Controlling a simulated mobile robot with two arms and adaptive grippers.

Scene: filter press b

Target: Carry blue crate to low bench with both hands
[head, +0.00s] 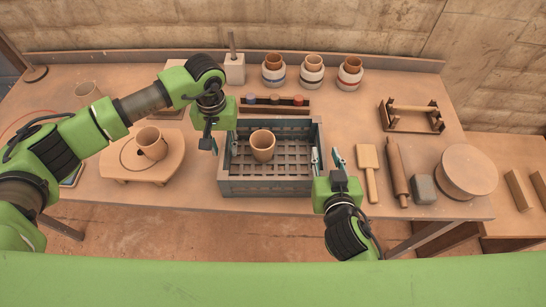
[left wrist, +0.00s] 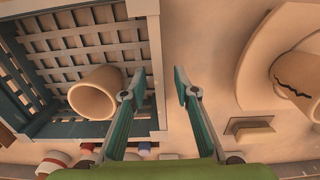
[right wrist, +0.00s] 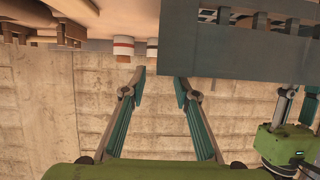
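The blue crate (head: 268,187) is a grey-blue lattice box standing on the work table, with a clay cup (head: 263,145) inside. Its wall also shows in the left wrist view (left wrist: 147,28) and the right wrist view (right wrist: 245,52). The low bench (head: 505,150) stands at the right, lower than the table.
Wooden blocks (head: 518,190) lie on the low bench. A paddle (head: 369,171), rolling pin (head: 398,172), grey block (head: 422,189) and round disc (head: 466,170) lie right of the crate. A board with a cup (head: 152,143) is at left. Several jars (head: 312,73) stand behind.

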